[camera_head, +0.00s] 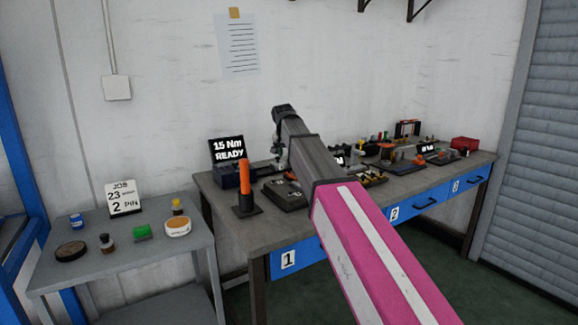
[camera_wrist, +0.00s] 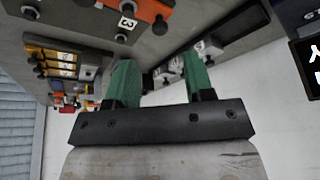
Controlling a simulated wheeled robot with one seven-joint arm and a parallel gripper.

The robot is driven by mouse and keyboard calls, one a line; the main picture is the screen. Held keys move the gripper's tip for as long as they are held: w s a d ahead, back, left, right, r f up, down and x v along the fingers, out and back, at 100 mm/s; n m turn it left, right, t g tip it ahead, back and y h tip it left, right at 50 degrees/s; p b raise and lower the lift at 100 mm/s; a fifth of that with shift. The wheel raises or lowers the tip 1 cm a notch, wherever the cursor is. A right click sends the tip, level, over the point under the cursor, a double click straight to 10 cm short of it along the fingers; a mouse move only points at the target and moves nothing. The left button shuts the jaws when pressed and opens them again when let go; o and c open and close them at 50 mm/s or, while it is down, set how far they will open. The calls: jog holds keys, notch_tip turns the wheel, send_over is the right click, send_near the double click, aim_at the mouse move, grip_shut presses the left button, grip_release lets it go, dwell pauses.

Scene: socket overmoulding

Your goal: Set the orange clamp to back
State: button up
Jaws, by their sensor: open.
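My gripper (camera_wrist: 161,82) shows in the wrist view with two green fingers apart and nothing between them. In the head view my arm reaches over the bench, and its end hangs above the bench's left half. In the wrist view an orange part (camera_wrist: 152,10) with dark knobs lies at the top edge, beside a plate marked 3, apart from my fingers. I cannot tell whether it is the orange clamp or which way it is set. In the head view a small orange piece (camera_head: 386,152) shows on a fixture right of my arm, too small to make out.
The bench (camera_head: 226,205) has blue numbered drawers. An upright orange handle (camera_head: 245,172) on a black stand is near its left end, before a "15 Nm READY" display (camera_head: 228,150). A red box (camera_head: 465,144) is far right. A side table (camera_head: 60,277) holds small pots. My arm hides the bench's middle.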

aim_at(289, 168)
jog(key=x, duration=0.7)
jog(key=shift+s, duration=0.1)
